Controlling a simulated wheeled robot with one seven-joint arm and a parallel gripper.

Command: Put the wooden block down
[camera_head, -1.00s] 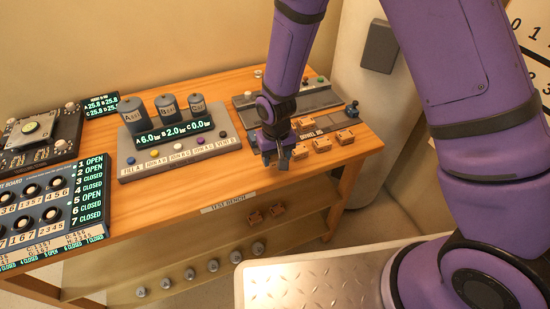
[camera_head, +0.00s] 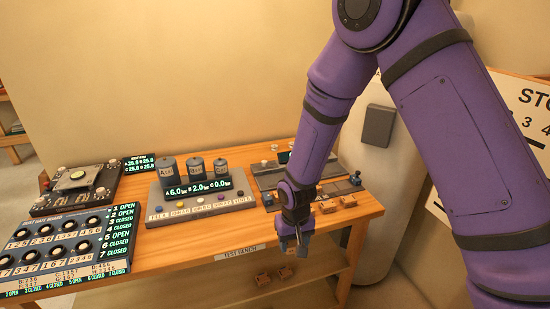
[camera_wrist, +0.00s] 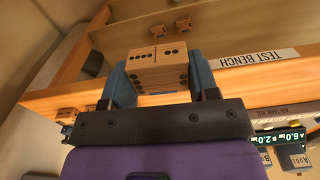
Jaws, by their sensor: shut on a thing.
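The wooden block (camera_wrist: 158,70) is pale wood with black dots on its faces. In the wrist view it sits between the two blue-grey fingers of my gripper (camera_wrist: 160,72), which is shut on it. In the head view my gripper (camera_head: 291,243) hangs at the front edge of the wooden bench (camera_head: 190,243), right of the TEST BENCH label. The held block is not clearly visible there. Two similar blocks, one left (camera_head: 327,207) and one right (camera_head: 348,201), lie on the bench top right of my gripper.
A lower shelf (camera_head: 215,291) under the bench holds two more blocks (camera_head: 263,279). A grey panel with cylinders (camera_head: 200,205) and a dial board (camera_head: 65,245) fill the bench's left and middle. A grey rail fixture (camera_head: 270,181) stands behind my gripper.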

